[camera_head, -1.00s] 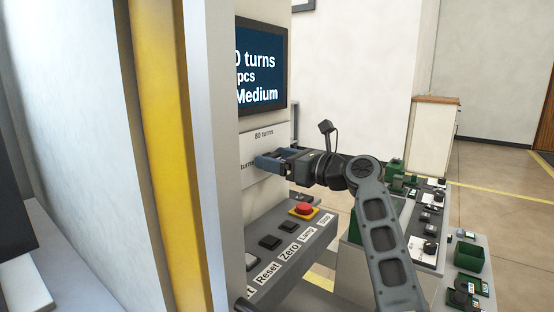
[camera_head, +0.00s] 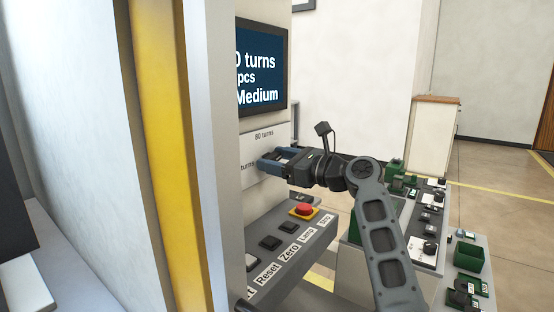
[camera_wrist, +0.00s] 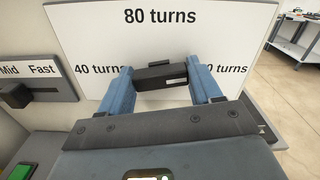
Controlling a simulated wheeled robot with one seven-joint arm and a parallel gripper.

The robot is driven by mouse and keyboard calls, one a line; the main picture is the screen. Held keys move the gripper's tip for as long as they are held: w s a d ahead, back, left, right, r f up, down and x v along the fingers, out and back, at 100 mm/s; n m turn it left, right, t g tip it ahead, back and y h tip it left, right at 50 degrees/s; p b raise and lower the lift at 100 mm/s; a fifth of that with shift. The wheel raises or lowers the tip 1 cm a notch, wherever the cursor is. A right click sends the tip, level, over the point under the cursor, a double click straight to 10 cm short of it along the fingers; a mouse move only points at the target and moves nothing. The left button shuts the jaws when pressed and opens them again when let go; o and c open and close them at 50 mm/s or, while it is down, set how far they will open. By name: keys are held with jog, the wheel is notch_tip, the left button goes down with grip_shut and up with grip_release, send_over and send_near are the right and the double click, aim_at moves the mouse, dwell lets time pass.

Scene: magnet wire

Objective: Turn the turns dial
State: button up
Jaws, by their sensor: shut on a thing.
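The turns dial (camera_wrist: 160,76) is a dark bar-shaped knob on a white plate (camera_wrist: 85,25) marked "40 turns" at the left and "80 turns" at the top; the right label is partly hidden. My gripper (camera_wrist: 160,82) is shut on the dial, one blue finger at each end of the bar. The bar lies nearly level, slightly tilted, in the wrist view. In the head view my gripper (camera_head: 268,162) reaches the plate (camera_head: 262,142) from the right and hides the dial. The screen (camera_head: 262,70) above reads "0 turns", "pcs" and "Medium", cut off at the left.
Below the plate is a sloped panel with a red button (camera_head: 304,209) and dark buttons labelled Reset, Zero, Lamp. A slider (camera_wrist: 18,95) marked Mid and Fast sits left of the dial. A yellow post (camera_head: 165,120) stands at the left. A bench with green parts (camera_head: 468,257) is at the right.

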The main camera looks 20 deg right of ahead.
jog(key=shift+f+n+b, duration=0.25)
jog(key=shift+n+b, duration=2.95)
jog(key=shift+n, duration=2.45)
jog(key=shift+f+n+b, duration=0.25)
jog(key=shift+n+b, duration=3)
jog(key=shift+n, duration=2.35)
jog(key=shift+f+n+b, duration=0.25)
jog(key=shift+n+b, duration=2.95)
jog(key=shift+n, duration=2.45)
jog(key=o, duration=1.1)
jog(key=shift+r, duration=0.2)
jog(key=shift+c, duration=0.2)
